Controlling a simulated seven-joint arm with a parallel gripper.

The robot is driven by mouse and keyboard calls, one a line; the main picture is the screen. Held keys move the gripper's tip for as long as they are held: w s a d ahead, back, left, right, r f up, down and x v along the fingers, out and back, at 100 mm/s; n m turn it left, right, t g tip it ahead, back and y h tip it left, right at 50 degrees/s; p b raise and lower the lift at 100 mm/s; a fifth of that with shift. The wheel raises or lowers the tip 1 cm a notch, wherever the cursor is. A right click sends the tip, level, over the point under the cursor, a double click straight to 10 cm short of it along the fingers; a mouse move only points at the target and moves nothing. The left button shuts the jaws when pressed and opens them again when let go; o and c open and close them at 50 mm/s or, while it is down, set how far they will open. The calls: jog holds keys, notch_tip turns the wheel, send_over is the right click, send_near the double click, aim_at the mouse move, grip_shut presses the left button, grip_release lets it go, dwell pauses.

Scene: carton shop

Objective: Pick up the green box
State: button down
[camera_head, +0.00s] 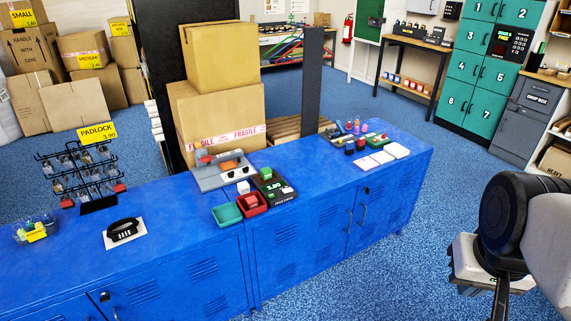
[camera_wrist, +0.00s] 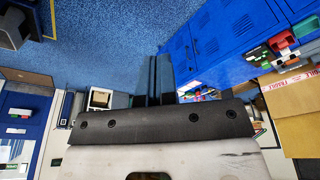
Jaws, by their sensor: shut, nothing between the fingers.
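A small open green box (camera_head: 226,214), teal in tone, sits on the blue counter (camera_head: 330,185) near its front edge. It is left of a red open box (camera_head: 251,203) with a reddish item in it. A small green block (camera_head: 266,173) also shows behind the red box, on or by a dark device. In the wrist view, the green box (camera_wrist: 304,27) appears at the upper right edge, near the red box (camera_wrist: 285,41). My gripper (camera_wrist: 161,62) is shut and empty, with its dark fingers together, in the open space off the counter front and well apart from the boxes.
A grey-and-orange device (camera_head: 222,170), a card terminal (camera_head: 274,188) and a white cube (camera_head: 243,187) crowd the boxes. Cartons (camera_head: 218,110) are stacked behind. A padlock rack (camera_head: 84,175) stands at left. The blue floor (camera_head: 395,260) before the counter is clear.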

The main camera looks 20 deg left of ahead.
dwell(0.3)
jog(key=shift+c, duration=2.4)
grip_release()
